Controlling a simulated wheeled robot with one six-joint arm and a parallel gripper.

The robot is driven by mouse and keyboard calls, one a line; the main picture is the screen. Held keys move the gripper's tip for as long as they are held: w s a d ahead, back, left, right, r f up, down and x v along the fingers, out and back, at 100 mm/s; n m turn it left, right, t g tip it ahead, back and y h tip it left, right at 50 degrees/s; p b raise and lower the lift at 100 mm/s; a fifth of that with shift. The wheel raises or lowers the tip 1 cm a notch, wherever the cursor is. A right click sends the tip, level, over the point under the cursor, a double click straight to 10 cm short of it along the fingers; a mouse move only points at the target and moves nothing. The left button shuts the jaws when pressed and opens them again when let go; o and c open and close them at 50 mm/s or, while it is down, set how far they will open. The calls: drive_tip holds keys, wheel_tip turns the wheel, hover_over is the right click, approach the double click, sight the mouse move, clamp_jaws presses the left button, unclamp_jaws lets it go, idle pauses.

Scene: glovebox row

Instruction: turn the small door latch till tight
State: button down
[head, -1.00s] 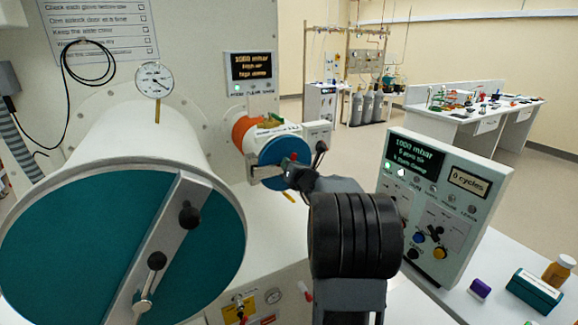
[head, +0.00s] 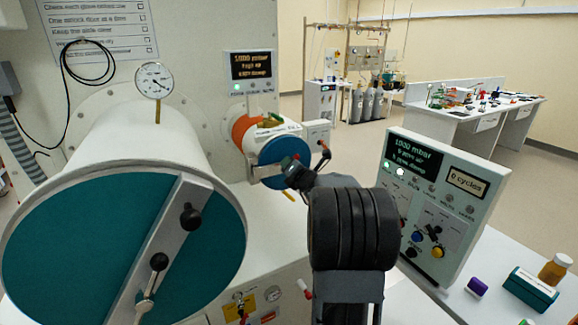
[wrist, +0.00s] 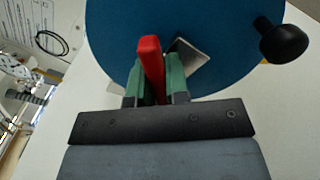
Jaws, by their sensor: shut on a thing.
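The small door is a round blue disc (head: 272,166) on the end of a short white tube, behind the large port in the head view. It fills the top of the wrist view (wrist: 205,25). The latch shows there as a red handle (wrist: 150,58) in front of the door, with a bare metal piece (wrist: 190,57) beside it. My gripper (wrist: 153,84) is shut on the red handle, one green-padded finger on each side. How tight the latch is cannot be seen.
The large teal port door (head: 70,240) with its metal bar and black knobs stands at left. A control panel (head: 440,200) stands close on the right. A black knob (wrist: 284,42) sticks out beside the small door. A purple item and a teal box lie at right.

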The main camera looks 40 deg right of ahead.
drive_tip(key=c, duration=1.1)
unclamp_jaws()
drive_tip(key=s, duration=0.4)
drive_tip(key=s+a+b, duration=0.1)
drive_tip(key=s, duration=0.4)
drive_tip(key=s+b, duration=0.1)
drive_tip(key=s, duration=0.3)
drive_tip(key=shift+s+a, duration=0.3)
drive_tip(key=shift+a, duration=0.1)
